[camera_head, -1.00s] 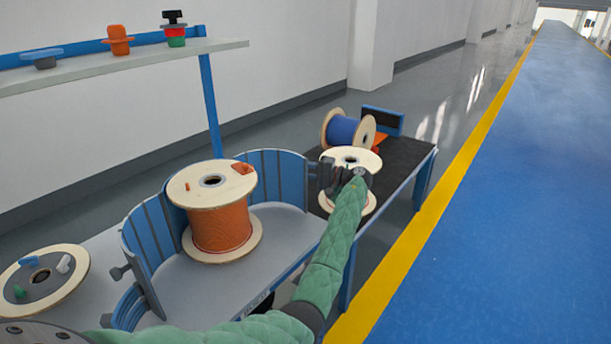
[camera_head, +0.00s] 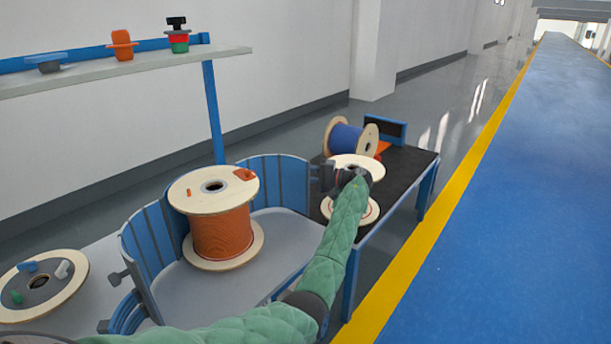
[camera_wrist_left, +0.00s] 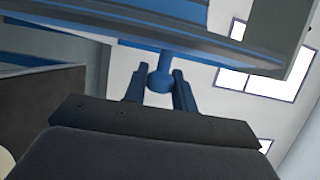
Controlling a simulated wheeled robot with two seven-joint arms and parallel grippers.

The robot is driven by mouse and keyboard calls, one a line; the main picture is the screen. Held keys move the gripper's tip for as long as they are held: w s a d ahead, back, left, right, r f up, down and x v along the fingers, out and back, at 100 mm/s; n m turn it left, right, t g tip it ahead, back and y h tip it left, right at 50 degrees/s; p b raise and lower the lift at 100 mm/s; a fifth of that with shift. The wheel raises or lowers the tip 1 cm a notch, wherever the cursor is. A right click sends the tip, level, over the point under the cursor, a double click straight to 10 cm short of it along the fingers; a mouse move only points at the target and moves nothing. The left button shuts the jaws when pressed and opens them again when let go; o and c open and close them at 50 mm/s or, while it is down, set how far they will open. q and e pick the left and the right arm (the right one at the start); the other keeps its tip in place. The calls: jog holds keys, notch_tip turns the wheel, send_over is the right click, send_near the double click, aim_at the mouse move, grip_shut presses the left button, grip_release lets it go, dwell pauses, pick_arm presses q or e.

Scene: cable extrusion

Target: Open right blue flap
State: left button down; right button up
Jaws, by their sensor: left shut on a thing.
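The right blue flap (camera_head: 275,178) is a curved blue panel with grey strips, standing upright behind the orange cable spool (camera_head: 222,230). My left gripper (camera_head: 326,178) is at the flap's right end, with my green-sleeved arm reaching across the front of the station. In the left wrist view, my left gripper (camera_wrist_left: 160,98) has a finger on each side of a round blue knob (camera_wrist_left: 160,80), which a short stem joins to the flap (camera_wrist_left: 190,40). It is shut on this knob. In the head view the knob is mostly hidden. My right gripper is not in view.
The left blue flap (camera_head: 148,245) stands around the spool's left side. A dark table (camera_head: 408,170) beyond my wrist bears a blue spool (camera_head: 345,138) and a pale spool (camera_head: 357,162). A shelf (camera_head: 130,70) with small parts is at upper left. The blue floor lane (camera_head: 510,220) is clear.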

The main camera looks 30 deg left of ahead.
pick_arm(q)
jog(key=shift+s+a+f, duration=0.1)
jog(key=shift+a, duration=0.05)
jog(key=c, duration=1.6)
grip_release()
jog(key=o, duration=0.5)
jog(key=shift+a, duration=0.15)
jog(key=shift+c, duration=0.2)
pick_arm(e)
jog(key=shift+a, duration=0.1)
pick_arm(q)
jog(key=shift+d, duration=0.2)
jog(key=shift+w+d, duration=0.2)
jog(key=shift+d, duration=0.25)
jog(key=v, duration=0.6)
jog(key=shift+d, duration=0.3)
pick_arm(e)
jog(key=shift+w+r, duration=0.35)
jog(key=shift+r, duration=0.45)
